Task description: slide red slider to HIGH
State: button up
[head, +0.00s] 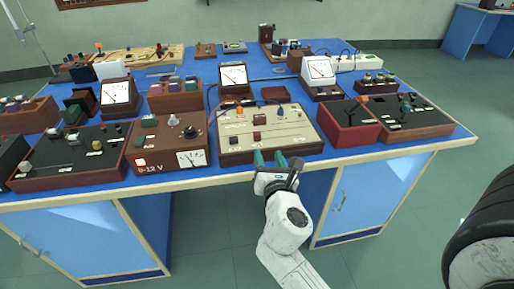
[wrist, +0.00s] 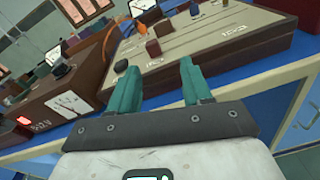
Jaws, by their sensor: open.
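A cream-topped wooden control box (head: 300,137) stands at the front of the blue bench. A dark red block-shaped knob (head: 257,136), which looks like the red slider, sits on its top near the front edge; it also shows in the wrist view (wrist: 153,47). Small white labels lie on the panel, but I cannot read HIGH on any of them. My gripper (head: 270,158) has teal fingers, which are apart with nothing between them. It is at the box's front edge, short of the red knob; the wrist view shows both fingers (wrist: 160,70) pointing towards the panel.
Orange and blue knobs (head: 281,113) stand farther back on the same panel, with an orange cable nearby. A red-sided box (head: 350,130) stands on the right. Meters and other boxes crowd the bench behind.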

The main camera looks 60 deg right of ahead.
aim_at(258, 136)
jog(key=w+d+n, duration=0.1)
jog(key=w+d, duration=0.2)
jog(key=d, duration=0.1)
jog(key=w+d+n, duration=0.2)
jog(key=w+d, duration=0.2)
jog(key=shift+w+d+t, duration=0.15)
jog(key=shift+w+t, duration=0.15)
jog(key=shift+t, duration=0.1)
jog(key=shift+c, duration=0.2)
grip_shut()
dwell(0.4)
